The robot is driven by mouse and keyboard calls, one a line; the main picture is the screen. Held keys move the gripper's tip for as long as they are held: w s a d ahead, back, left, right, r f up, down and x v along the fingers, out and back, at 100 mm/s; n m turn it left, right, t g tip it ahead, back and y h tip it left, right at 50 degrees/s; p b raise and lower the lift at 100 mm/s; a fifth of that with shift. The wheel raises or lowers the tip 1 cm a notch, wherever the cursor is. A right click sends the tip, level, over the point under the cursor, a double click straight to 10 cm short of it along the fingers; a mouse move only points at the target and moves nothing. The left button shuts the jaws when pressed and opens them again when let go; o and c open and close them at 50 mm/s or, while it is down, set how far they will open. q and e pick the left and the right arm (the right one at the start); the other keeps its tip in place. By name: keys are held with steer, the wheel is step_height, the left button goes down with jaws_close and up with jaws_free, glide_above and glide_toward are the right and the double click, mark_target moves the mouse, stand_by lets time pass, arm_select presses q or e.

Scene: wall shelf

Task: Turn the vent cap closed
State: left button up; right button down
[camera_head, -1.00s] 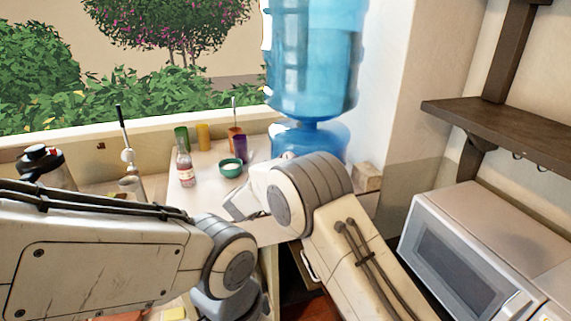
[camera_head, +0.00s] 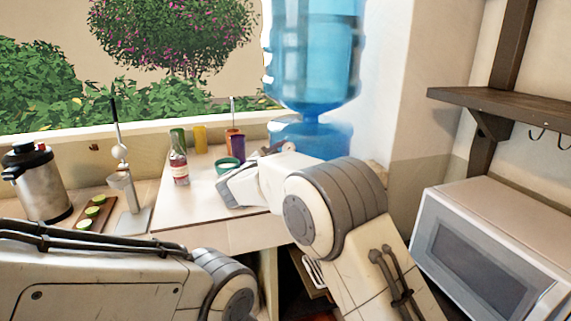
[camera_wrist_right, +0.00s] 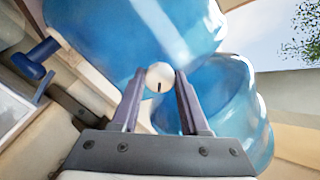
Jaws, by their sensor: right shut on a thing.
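The vent cap (camera_wrist_right: 159,77) is a small round white knob with a short dark mark, seen in the right wrist view against the large blue water bottle (camera_wrist_right: 130,30). My right gripper (camera_wrist_right: 160,82) has its two fingers on either side of the cap and is shut on it. In the head view the blue bottle (camera_head: 312,60) stands at the back of the counter, and my right arm reaches toward its base. There my right wrist hides the cap and most of the fingers. My left arm crosses the lower left; its gripper is out of view.
A blue tap lever (camera_wrist_right: 35,62) is at the left in the wrist view. A sauce bottle (camera_head: 180,165), a green bowl (camera_head: 227,166) and coloured cups stand on the counter. A steel flask (camera_head: 40,182) is at the left; a microwave (camera_head: 490,250) and shelf (camera_head: 510,105) at the right.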

steer(key=shift+f+m+b, duration=0.2)
steer(key=shift+m+b, duration=4.05)
steer(key=shift+m, duration=0.45)
steer(key=shift+c, duration=2)
jaws_free()
steer(key=shift+r, duration=0.1)
steer(key=shift+s+a, duration=0.1)
steer(key=shift+s, duration=0.05)
steer(key=b+v, duration=0.2)
steer(key=v, duration=0.8)
steer(key=shift+s, duration=0.15)
